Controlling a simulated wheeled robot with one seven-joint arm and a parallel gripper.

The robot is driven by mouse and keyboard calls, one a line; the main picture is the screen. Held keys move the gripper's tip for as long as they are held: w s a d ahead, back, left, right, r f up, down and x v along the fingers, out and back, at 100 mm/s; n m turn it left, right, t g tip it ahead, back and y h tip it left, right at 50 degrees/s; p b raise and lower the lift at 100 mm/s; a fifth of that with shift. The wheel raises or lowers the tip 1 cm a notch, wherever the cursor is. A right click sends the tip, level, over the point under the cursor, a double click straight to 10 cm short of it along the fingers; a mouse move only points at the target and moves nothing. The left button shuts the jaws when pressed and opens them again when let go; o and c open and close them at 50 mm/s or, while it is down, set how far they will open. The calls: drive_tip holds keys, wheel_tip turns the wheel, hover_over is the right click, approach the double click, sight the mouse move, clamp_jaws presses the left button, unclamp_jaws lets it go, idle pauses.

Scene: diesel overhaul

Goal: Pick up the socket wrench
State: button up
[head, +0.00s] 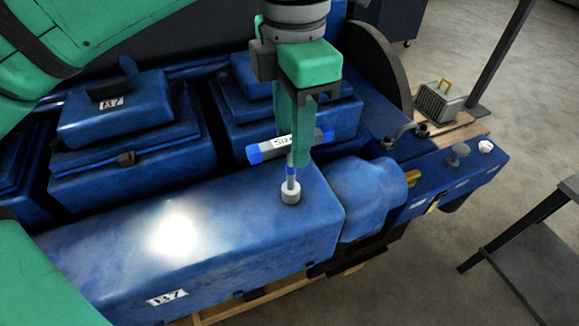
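I cannot tell whether the socket touches the cover. My gripper (294,140) points down at the crossbar. One green finger passes in front of the bar and hides part of it; the other seems to be behind it. Whether the fingers press on the bar is unclear.
Blue boxy engine covers (115,112) stand behind the long cover. A rounded blue housing (368,190) and a ledge with knobs (457,152) lie to the right. A dark table (535,245) stands at far right. A small crate with a yellow handle (438,103) is at the back right.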

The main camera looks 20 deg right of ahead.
drive_tip(key=shift+w+f, duration=0.1)
drive_tip(key=shift+f, duration=0.55)
drive_tip(key=shift+a+f, duration=0.2)
drive_tip(key=shift+f, duration=0.2)
hover_over(291, 187)
drive_tip(key=f, duration=0.4)
drive_tip(key=shift+w+d+f, duration=0.2)
drive_tip(key=shift+w, duration=0.05)
drive_tip(key=shift+w+a, duration=0.1)
clamp_jaws()
